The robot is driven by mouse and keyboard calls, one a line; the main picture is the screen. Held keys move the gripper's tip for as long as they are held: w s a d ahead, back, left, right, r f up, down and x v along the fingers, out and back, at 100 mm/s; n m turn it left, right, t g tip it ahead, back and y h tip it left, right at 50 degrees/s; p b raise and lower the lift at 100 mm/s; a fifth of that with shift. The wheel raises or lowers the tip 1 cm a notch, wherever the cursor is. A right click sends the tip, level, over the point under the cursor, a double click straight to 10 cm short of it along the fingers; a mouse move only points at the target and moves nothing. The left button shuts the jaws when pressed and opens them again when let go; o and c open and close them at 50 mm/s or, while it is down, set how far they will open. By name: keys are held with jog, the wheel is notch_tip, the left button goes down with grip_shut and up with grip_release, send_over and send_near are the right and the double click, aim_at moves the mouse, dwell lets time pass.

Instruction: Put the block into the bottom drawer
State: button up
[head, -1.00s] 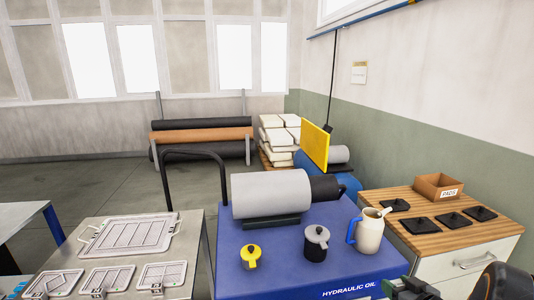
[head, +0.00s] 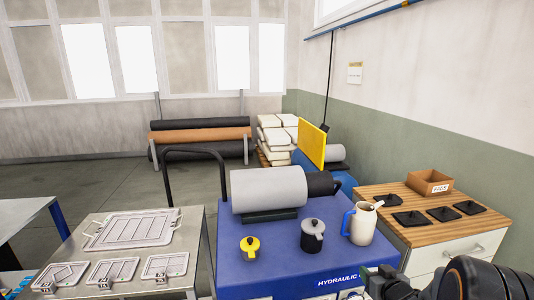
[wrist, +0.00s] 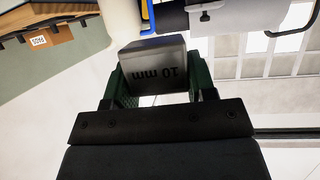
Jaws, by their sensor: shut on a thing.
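A grey block (wrist: 155,65) marked "10 mm" is between the green fingers of my gripper (wrist: 158,84) in the wrist view. The gripper is shut on it, and the print appears upside down. In the head view my gripper (head: 385,284) is at the bottom edge, in front of the blue bench, and I cannot make out the block there. A white drawer cabinet (head: 428,258) with a wooden top stands at the right. One drawer front with a handle (head: 478,249) shows and looks shut. My arm and the frame edge hide the lower part, so the bottom drawer cannot be made out.
On the blue bench (head: 285,262) stand a cream jug (head: 362,225), a dark lidded pot (head: 312,240), a yellow pot (head: 250,248) and a grey roller (head: 268,190). Black pads (head: 410,218) and a cardboard box (head: 428,184) lie on the cabinet. A metal table (head: 185,250) stands left.

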jog(key=w+a+n+y, duration=0.2)
jog(key=w+a, duration=0.1)
jog(key=a, duration=1)
jog(key=shift+a+f+y, duration=0.15)
jog(key=shift+a+y, duration=0.05)
jog(key=shift+y, duration=0.2)
jog(key=shift+w+a+r, duration=0.15)
jog(key=shift+w+r, duration=0.05)
jog(key=shift+r, duration=0.3)
jog(key=shift+w+a+r, duration=0.1)
jog(key=shift+w+r, duration=0.1)
jog(key=shift+r, duration=0.25)
notch_tip(320, 180, down, 8)
jog(key=d+m+h, duration=0.1)
jog(key=m+h, duration=0.1)
jog(key=h, duration=0.1)
jog(key=shift+r, duration=0.15)
jog(key=s+f, duration=0.3)
jog(key=f, duration=0.3)
jog(key=s+a+f, duration=0.1)
jog(key=s+f, duration=0.3)
jog(key=f, duration=0.3)
jog(key=shift+a+m+h, duration=0.3)
jog(key=shift+m+h, duration=0.1)
jog(key=shift+f, duration=0.1)
